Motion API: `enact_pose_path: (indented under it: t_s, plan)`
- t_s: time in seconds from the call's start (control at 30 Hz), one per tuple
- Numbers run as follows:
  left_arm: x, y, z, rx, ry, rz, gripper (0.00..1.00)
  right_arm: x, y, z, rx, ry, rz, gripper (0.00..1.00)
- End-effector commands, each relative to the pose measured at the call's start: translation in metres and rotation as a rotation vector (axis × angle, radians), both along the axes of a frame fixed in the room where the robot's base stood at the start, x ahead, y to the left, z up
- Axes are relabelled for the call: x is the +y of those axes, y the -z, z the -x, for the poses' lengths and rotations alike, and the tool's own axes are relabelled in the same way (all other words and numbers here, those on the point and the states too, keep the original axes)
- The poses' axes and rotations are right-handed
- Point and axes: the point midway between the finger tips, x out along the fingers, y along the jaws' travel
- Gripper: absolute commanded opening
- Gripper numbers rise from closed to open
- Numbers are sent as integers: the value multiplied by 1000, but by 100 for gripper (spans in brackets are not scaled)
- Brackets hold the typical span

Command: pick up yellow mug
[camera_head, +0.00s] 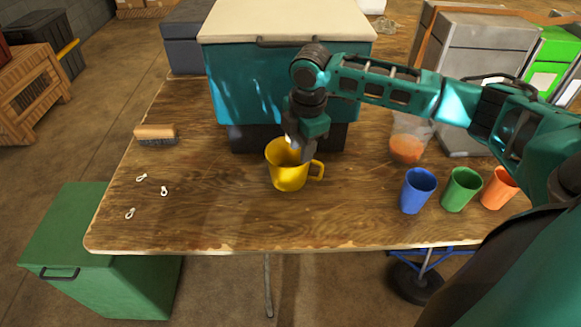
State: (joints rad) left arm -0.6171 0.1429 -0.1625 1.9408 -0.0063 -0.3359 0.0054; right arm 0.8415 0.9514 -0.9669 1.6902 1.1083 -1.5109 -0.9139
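The yellow mug (287,178) stands upright on the wooden table (215,215), in front of the teal cooler, with its handle to the right. My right arm reaches in from the right, and my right gripper (298,152) points down at the mug's rim on its back right side. The fingertips overlap the mug's opening in the picture. I cannot tell whether they touch the mug or whether they are open or shut. My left gripper is not in view.
A teal cooler (228,85) with a white lid stands behind the mug. Blue (417,190), green (461,189) and orange (499,188) cups stand to the right. A brush (156,133) and small white pieces (164,191) lie left. The table's front middle is clear.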

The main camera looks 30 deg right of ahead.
Motion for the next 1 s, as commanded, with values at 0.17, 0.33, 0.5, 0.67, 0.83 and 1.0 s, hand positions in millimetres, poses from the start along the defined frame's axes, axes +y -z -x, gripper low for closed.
enact_pose_path:
  t_s: [0.17, 0.33, 0.5, 0.67, 0.83, 1.0]
  plan:
    - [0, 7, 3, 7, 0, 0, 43, 0, 32, -3, 1, 1, -1, 35]
    - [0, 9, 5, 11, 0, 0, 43, 0, 44, -5, -2, 1, 0, 35]
    - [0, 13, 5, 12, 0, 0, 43, 0, 66, -6, 0, 2, 0, 35]
    - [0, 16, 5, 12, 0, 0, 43, 0, 88, -8, -2, 1, -1, 35]
    - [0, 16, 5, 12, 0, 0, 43, -1, 96, -9, -4, 0, 0, 35]
    - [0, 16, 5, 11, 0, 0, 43, -1, 95, -9, -4, 0, 0, 34]
